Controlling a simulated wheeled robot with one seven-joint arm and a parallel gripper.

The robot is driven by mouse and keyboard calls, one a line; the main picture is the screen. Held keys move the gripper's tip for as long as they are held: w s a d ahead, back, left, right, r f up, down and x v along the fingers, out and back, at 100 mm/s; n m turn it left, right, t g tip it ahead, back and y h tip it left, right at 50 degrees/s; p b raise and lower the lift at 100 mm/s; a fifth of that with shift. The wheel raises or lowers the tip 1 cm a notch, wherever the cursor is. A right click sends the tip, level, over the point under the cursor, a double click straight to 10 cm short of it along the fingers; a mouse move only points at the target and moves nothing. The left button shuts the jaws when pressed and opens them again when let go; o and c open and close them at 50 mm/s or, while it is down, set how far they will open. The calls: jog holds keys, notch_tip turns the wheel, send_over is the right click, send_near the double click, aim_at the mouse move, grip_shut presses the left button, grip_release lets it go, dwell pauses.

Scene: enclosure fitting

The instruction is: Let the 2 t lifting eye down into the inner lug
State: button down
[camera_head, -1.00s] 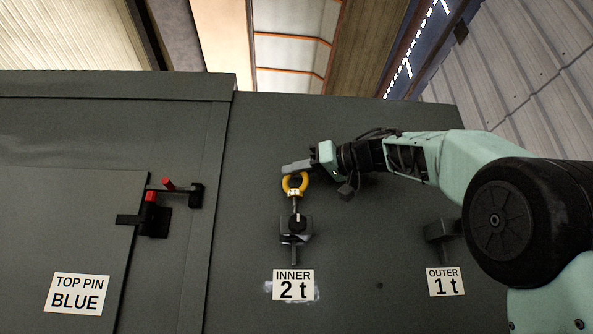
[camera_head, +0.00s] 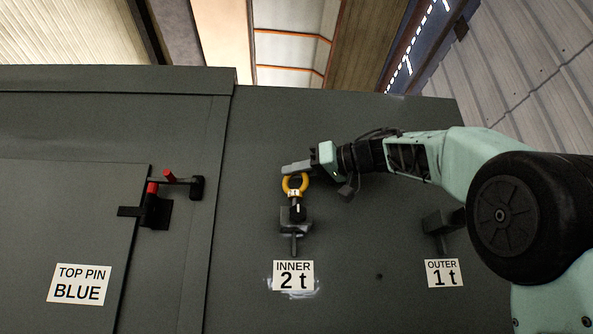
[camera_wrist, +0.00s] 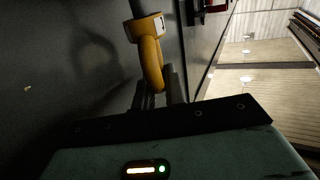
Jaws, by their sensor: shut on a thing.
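The lifting eye, a yellow ring (camera_head: 295,184) with a pale marked collar and a dark lower part, stands upright at the inner lug (camera_head: 294,222). Its shank is hidden at the lug, and I cannot tell how deep it sits. My gripper (camera_head: 297,168) is shut on the top of the ring, coming from the right. The wrist view shows the ring (camera_wrist: 151,60) between my fingers (camera_wrist: 160,90), with its collar beyond. The label "INNER 2 t" (camera_head: 293,276) is below the lug.
The outer lug (camera_head: 440,226) with its "OUTER 1 t" label (camera_head: 444,273) is at the right, partly behind my arm. A latch with red pins (camera_head: 158,195) and a "TOP PIN BLUE" label (camera_head: 79,285) are at the left. The grey panel between is flat and clear.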

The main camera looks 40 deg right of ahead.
jog(key=shift+f+b, duration=0.85)
jog(key=shift+f, duration=0.5)
jog(key=c, duration=1.4)
grip_release()
jog(key=shift+o, duration=0.2)
jog(key=b+v, duration=0.4)
jog(key=v, duration=1.3)
jog(key=shift+s, duration=0.25)
jog(key=shift+d+r, duration=0.1)
